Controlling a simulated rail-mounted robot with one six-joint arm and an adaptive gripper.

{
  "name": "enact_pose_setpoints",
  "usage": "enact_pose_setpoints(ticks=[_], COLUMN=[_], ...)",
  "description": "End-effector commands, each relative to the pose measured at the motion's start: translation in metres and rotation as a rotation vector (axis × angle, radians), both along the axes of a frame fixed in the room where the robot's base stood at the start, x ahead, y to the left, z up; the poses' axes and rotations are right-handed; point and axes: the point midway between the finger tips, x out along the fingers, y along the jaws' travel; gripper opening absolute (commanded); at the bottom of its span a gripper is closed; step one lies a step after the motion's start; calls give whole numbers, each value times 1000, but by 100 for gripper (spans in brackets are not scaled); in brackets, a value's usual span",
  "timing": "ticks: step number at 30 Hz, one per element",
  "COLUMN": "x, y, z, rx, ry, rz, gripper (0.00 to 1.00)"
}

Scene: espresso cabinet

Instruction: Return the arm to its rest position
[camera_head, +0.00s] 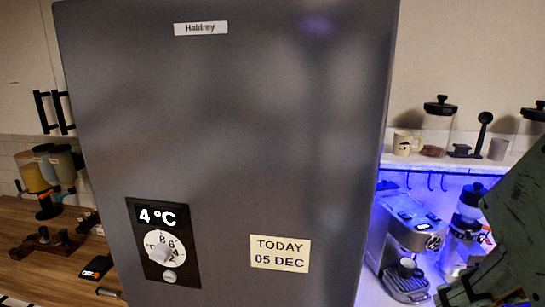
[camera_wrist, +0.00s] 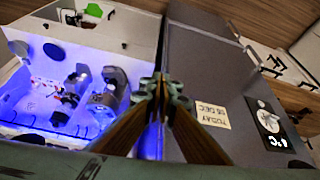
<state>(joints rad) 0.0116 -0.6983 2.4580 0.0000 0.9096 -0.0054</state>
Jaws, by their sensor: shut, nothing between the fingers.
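My gripper (camera_wrist: 163,90) shows in the wrist view with its fingers together and nothing between them. It points toward the grey fridge front and the blue-lit coffee niche, apart from both as far as I can tell. In the head view a dark green part of my arm (camera_head: 515,225) is at the right edge, in front of the coffee niche. The gripper itself cannot be made out there.
A tall grey fridge (camera_head: 230,120) fills the middle, with a temperature dial (camera_head: 163,248) and a date note (camera_head: 280,253). An espresso machine (camera_head: 407,245) and grinder (camera_head: 467,220) stand right of it. A shelf (camera_head: 450,162) holds jars and mugs. A wooden counter (camera_head: 50,270) is at left.

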Motion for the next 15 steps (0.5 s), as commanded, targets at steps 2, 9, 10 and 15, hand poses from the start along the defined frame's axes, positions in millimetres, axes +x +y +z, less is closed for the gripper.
enact_pose_setpoints(ticks=[2,9,10,15], x=[-6,-18,-19,-20], y=[1,2,3,3], z=[-3,-11,-12,-23], rx=[0,3,3,2], ry=[-6,-18,-19,-12], rz=[1,6,6,7], gripper=[0,0,0,0])
